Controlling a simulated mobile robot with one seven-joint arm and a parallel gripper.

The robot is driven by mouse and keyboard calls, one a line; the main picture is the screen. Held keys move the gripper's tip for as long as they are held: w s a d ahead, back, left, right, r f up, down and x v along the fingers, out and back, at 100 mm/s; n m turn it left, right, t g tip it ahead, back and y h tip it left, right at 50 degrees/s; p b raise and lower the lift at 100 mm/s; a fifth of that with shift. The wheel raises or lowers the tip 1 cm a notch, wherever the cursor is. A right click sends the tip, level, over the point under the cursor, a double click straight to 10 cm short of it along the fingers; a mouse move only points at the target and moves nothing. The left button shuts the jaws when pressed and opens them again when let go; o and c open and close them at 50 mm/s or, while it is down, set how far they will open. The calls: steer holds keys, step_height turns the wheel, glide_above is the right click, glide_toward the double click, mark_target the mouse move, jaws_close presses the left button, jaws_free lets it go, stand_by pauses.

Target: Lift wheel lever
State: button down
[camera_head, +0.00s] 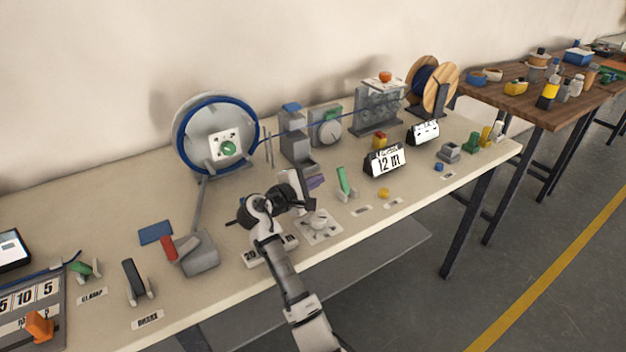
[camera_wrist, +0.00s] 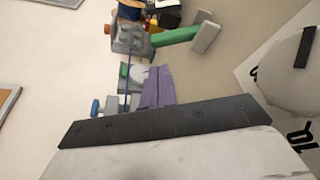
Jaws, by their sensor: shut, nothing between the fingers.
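A wheel with a blue rim (camera_head: 184,126) stands at the back left of the bench, with a white plate and green knob (camera_head: 228,149) at its hub. I cannot tell which lever is the wheel lever. A green lever (camera_head: 343,181) stands raised in a grey bracket right of my gripper; it seems to be the green lever (camera_wrist: 175,37) in the wrist view. A red-handled lever (camera_head: 168,247) lies left of my gripper, by a grey block. My gripper (camera_head: 300,183) is shut and empty above the bench, apart from these levers. Its dark edge (camera_wrist: 160,122) crosses the wrist view.
A grey round knob on a white marked plate (camera_head: 319,228) sits close to my gripper. A purple piece (camera_head: 316,182) is just behind it. Grey machines (camera_head: 295,145) and a wooden spool (camera_head: 446,80) line the back. A black lever (camera_head: 134,281) stands at the front left.

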mark_target(344, 181)
steer(key=p+x, duration=0.1)
steer(key=x, duration=0.5)
steer(key=shift+w+d, duration=0.1)
steer(key=shift+w, duration=0.05)
steer(key=shift+f, duration=0.1)
steer(key=shift+w+b, duration=0.1)
steer(key=shift+b, duration=0.25)
